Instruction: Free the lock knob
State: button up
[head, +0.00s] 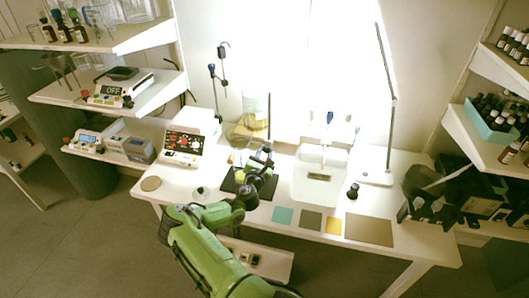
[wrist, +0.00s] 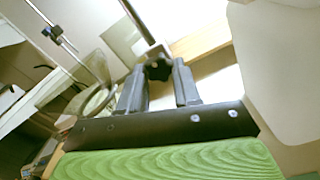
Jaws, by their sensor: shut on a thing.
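The lock knob (wrist: 158,66) is a dark, lobed knob in the wrist view, at the end of a metal rod (wrist: 139,22). My gripper (wrist: 160,80) has one finger on each side of the knob and is shut on it. The fingers partly cover its sides. In the head view my gripper (head: 265,152) is above the back of the white table, and the knob is too small and covered to make out there.
A glass vessel (head: 240,133) stands just left of my gripper. A white console (head: 184,145) is further left, and a white tray-like unit (head: 320,187) is close on the right. A thin lamp (head: 390,130) stands beyond it. Coloured mats (head: 283,216) lie along the front.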

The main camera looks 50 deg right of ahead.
jog(key=shift+r+n, duration=0.1)
jog(key=shift+n, duration=0.2)
dwell(0.4)
jog(key=o, duration=1.1)
jog(key=shift+c, duration=0.2)
jog(key=v, duration=1.5)
jog(key=shift+s+a, duration=0.2)
jog(key=shift+a, duration=0.15)
